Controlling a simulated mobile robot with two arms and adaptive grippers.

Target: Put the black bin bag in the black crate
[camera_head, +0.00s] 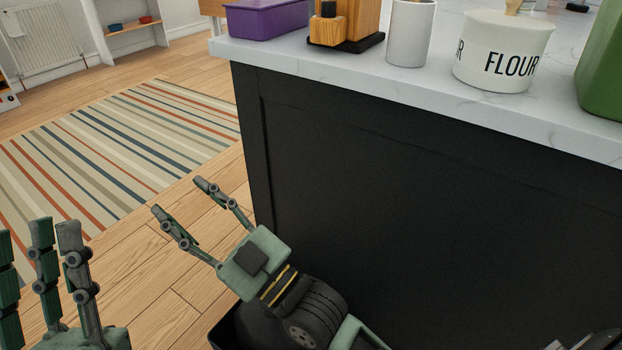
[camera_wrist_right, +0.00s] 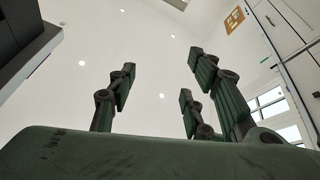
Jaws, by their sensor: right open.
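My right gripper (camera_head: 181,198) is open and empty, in front of the dark counter's left corner, with its fingers pointing up and left. In the right wrist view its spread fingers (camera_wrist_right: 160,82) show against the ceiling with nothing between them. My left gripper (camera_head: 38,235) is at the lower left edge, its fingers apart, pointing up and empty. I cannot make out the black bin bag in either view. A dark edge shows below my right arm at the bottom of the head view, but I cannot tell whether it is the black crate.
The pale worktop (camera_head: 330,65) holds a purple box (camera_head: 268,20), a wooden block (camera_head: 358,22), a white cup (camera_head: 410,35), a flour tin (camera_head: 500,58) and a green container (camera_head: 602,70). The dark counter side (camera_head: 420,190) blocks the right. Wooden floor and a striped rug (camera_head: 120,145) are clear.

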